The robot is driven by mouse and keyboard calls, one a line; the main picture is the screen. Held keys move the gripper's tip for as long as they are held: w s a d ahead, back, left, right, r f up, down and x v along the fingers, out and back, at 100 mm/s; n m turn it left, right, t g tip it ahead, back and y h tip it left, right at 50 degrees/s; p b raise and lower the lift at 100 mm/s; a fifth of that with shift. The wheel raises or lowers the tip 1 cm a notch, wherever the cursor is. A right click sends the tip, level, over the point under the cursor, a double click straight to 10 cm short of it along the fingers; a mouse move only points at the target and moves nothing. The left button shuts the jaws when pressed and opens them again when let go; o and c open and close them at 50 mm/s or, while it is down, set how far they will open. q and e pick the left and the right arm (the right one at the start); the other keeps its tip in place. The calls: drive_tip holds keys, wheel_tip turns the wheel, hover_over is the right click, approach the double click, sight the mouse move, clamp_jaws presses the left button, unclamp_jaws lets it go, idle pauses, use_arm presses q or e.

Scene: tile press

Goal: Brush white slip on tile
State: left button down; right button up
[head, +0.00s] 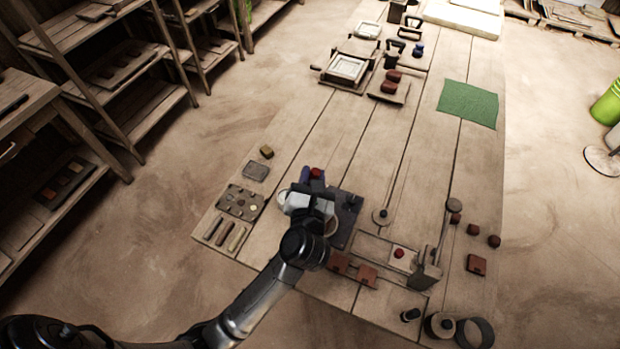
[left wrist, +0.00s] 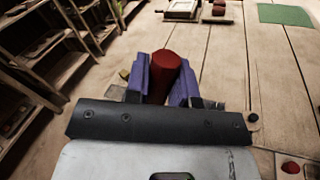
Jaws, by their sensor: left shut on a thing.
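My left gripper (head: 312,181) is over the near left part of the wooden table. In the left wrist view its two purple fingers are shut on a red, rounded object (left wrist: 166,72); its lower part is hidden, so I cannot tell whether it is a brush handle. The red top also shows in the head view (head: 316,172). Reddish-brown tiles (head: 367,275) lie to the right of my wrist, and another tile (head: 476,264) lies further right. No white slip is clearly visible. My right gripper is not in view.
A dark board (head: 348,206) lies right of the gripper. A palette tray (head: 234,202) and several short sticks (head: 225,233) lie left. A press-like frame with a lever (head: 427,272) stands right. A green mat (head: 468,104) lies further back. The table's middle is mostly clear.

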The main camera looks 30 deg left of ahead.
use_arm(q)
wheel_tip(320, 180, down, 11)
drive_tip(key=w+t+b, duration=0.1)
drive_tip(key=w+b, duration=0.1)
drive_tip(key=b, duration=0.5)
drive_tip(key=shift+d+m+t+h, duration=0.3)
drive_tip(key=shift+d+m+t, duration=0.1)
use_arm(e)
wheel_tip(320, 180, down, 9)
use_arm(q)
drive_tip(key=shift+r, duration=0.2)
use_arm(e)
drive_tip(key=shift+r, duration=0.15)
